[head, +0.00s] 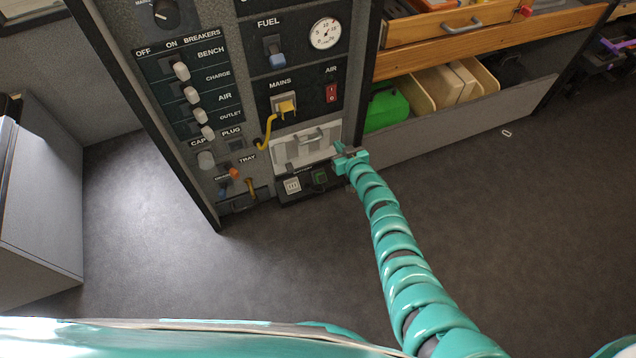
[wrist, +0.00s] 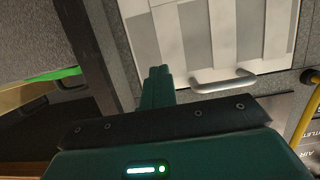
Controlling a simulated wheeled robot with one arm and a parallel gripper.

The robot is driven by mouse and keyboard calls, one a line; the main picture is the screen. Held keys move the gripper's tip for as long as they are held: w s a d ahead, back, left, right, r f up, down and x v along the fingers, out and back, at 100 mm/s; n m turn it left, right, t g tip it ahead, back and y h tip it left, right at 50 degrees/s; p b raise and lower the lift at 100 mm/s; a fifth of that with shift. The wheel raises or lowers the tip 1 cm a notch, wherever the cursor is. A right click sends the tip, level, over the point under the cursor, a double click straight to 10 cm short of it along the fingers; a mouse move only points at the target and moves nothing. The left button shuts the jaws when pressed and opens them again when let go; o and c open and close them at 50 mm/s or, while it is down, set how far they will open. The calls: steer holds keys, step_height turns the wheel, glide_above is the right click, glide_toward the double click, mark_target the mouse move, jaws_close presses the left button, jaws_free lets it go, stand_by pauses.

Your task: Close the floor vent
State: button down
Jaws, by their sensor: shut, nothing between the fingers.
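The floor vent appears to be the pale slatted panel (head: 290,153) low on the console, with a bar handle (head: 311,136) on it. In the wrist view the panel (wrist: 240,35) fills the upper right, with white and grey slats, and its silver handle (wrist: 224,81) is near its edge. I cannot tell whether the vent is open. My gripper (head: 341,152) is at the panel's right side in the head view. In the wrist view its fingers (wrist: 158,72) are shut and empty, left of the handle and apart from it. Contact with the panel is unclear.
A yellow hooked cord (head: 268,132) hangs from the mains plug left of the panel. An open drawer (head: 460,125) with a green box (head: 386,108) is to the right. The floor (head: 250,270) in front is clear.

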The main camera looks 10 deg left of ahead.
steer(key=p+v, duration=0.4)
steer(key=shift+s+d+p, duration=0.3)
steer(key=shift+p, duration=0.05)
steer(key=shift+r, duration=0.1)
stand_by(0.7)
